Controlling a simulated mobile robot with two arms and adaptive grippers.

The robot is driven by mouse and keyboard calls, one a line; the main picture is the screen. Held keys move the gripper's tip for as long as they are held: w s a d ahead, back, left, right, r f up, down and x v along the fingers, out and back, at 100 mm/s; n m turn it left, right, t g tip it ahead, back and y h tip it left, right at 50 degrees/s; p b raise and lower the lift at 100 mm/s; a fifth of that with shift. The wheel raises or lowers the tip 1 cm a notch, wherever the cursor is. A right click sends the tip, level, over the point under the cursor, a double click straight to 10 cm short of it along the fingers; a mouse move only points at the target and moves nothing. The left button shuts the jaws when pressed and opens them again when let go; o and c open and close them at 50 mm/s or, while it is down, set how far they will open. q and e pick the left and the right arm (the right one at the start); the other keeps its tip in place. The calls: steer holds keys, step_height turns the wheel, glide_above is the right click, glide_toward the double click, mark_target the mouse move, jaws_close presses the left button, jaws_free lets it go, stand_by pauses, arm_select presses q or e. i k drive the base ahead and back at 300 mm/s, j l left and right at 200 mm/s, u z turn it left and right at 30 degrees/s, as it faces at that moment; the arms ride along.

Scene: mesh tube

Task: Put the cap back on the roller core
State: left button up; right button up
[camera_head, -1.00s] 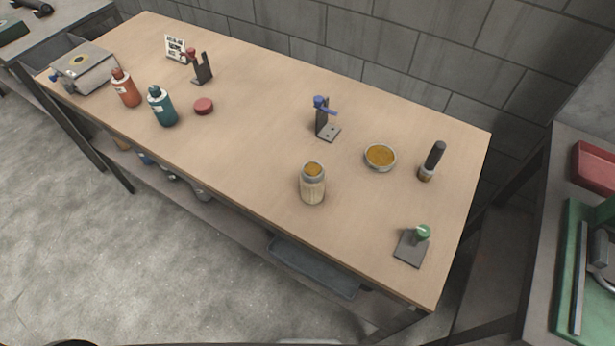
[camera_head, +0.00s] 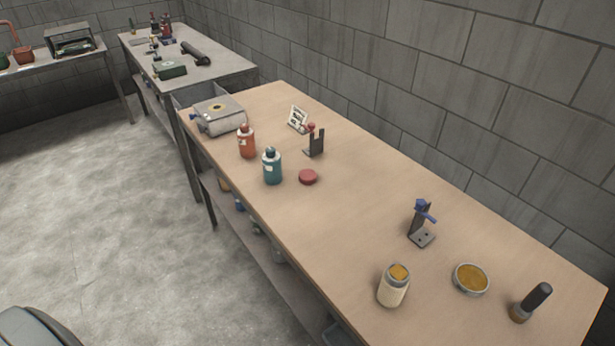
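Nothing in view can be named for sure as the roller core or its cap. A flat red disc (camera_head: 308,177), cap-like, lies on the wooden table (camera_head: 360,215) right of the teal bottle (camera_head: 272,166). A dark cylinder (camera_head: 195,52) lies on its side on the grey bench behind. A dark-handled upright tool (camera_head: 531,302) stands near the table's right end. Neither of my grippers is in view.
An orange bottle (camera_head: 247,141), a grey box (camera_head: 220,115), a small sign (camera_head: 297,119) and a dark bracket (camera_head: 316,143) stand at the table's far end. A jar (camera_head: 393,286), a blue-topped stand (camera_head: 421,224) and a round dish (camera_head: 471,279) stand nearer. The mid-table is clear.

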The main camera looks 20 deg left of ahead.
mark_target(395, 281)
steer(key=j+z, duration=0.3)
steer(key=j, duration=0.5)
steer(key=j+z, duration=0.3)
steer(key=j, duration=0.55)
steer(key=j+z, duration=0.35)
steer(key=j, duration=0.45)
steer(key=k, duration=0.05)
